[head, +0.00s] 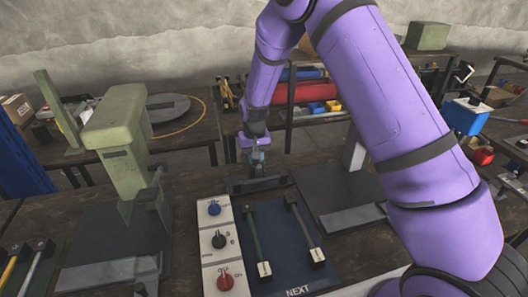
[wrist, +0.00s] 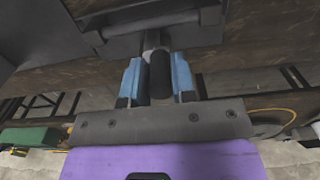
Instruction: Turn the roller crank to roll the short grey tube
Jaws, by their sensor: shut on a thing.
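My gripper (wrist: 158,80) has its blue-padded fingers on either side of a black upright crank handle (wrist: 161,74) and is shut on it. In the head view my gripper (head: 257,160) is small and reaches down at the far side of the bench. The dark roller (head: 258,184) stands just below it, and in the wrist view the roller (wrist: 140,42) fills the top. A grey rod (head: 304,228) and a green rod (head: 254,240), each with a black end and a pale tag, lie on the NEXT mat. I cannot tell whether either is the short grey tube.
A dark blue NEXT mat (head: 284,262) lies in front of the roller. Left of it is a white panel (head: 219,256) with blue, black and red knobs. A pale green press (head: 120,150) stands at left. Another dark base plate (head: 345,212) lies at right, partly behind my arm.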

